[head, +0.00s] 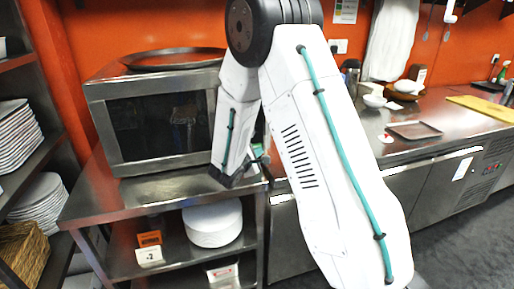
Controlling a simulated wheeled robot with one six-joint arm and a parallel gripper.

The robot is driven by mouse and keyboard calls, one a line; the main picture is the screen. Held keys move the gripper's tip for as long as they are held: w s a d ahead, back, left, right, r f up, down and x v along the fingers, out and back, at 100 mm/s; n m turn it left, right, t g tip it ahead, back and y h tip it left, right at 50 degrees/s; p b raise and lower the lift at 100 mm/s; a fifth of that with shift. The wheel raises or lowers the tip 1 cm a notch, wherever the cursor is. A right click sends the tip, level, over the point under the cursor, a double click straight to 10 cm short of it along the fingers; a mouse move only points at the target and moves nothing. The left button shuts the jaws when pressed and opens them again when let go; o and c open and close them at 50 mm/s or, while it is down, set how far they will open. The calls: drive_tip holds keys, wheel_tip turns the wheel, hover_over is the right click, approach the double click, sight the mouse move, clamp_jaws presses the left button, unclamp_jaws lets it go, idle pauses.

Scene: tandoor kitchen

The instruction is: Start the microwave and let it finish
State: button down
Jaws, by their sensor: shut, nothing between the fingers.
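The microwave (97,93) is a steel box with a dark door window, standing on a steel counter at the left. Its door looks closed. My arm crosses in front of its right side, so its control panel is mostly hidden. My gripper (240,174) is low at the microwave's front right corner, just above the counter's right end. It is shut and holds nothing. The frame does not show clearly whether it touches the microwave.
A round metal tray (172,58) lies on top of the microwave. White plates (213,222) are stacked on the shelf below. Shelves with more plates (40,200) stand close at the left. A long steel counter (440,140) with bowls and a brown tray (414,130) runs right.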

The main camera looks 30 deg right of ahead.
drive_tip(key=shift+w, duration=0.1)
drive_tip(key=shift+w+d, duration=0.1)
drive_tip(key=shift+w, duration=0.2)
